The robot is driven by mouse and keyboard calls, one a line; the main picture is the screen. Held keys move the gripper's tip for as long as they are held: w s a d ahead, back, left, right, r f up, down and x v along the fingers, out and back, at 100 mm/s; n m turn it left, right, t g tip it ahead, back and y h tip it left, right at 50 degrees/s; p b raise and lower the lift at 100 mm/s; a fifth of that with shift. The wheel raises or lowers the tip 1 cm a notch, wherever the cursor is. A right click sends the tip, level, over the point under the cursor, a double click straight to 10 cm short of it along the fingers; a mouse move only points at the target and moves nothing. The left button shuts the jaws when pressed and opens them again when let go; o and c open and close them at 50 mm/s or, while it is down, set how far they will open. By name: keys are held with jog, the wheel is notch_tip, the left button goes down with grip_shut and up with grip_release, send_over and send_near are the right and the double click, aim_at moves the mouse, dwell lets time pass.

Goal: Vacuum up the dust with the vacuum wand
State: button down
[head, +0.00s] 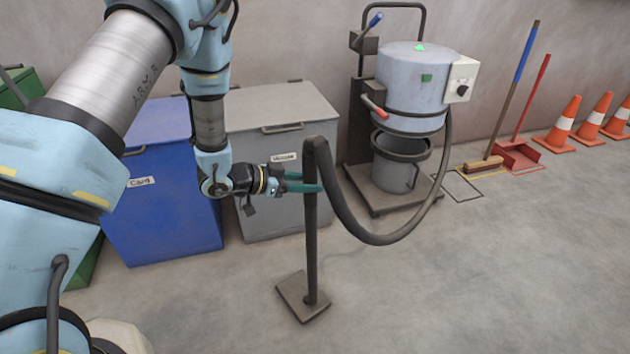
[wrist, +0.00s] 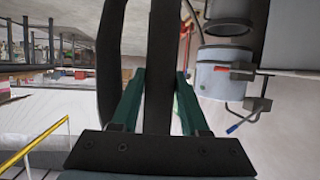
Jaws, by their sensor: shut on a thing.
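The vacuum wand (head: 311,240) is a dark upright tube with a flat rectangular head (head: 303,297) at its foot, on or just above the floor. My gripper (head: 312,187) is shut on the tube near its top, with green fingers on either side. In the wrist view, the tube (wrist: 160,60) passes between the fingers (wrist: 158,75). A thick dark hose (head: 375,238) loops from the wand's top to the vacuum (head: 410,88), a grey drum on a wheeled frame with a switch box. I cannot make out any distinct dust on the mottled floor.
A grey lidded bin (head: 285,105) and a blue bin (head: 160,200) stand behind my arm. A broom (head: 485,163), a red dustpan (head: 517,155) and orange cones (head: 565,125) line the wall at right. The floor (head: 480,280) in front and to the right is clear.

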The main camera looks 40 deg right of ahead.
jog(key=w+a+p, duration=0.1)
jog(key=w+a, duration=0.3)
jog(key=a, duration=0.6)
dwell(0.9)
jog(key=shift+s+r, duration=0.1)
jog(key=s+r, duration=0.2)
jog(key=s, duration=1.6)
jog(key=shift+a, duration=0.15)
jog(key=shift+r+p, duration=0.1)
jog(key=shift+p, duration=0.2)
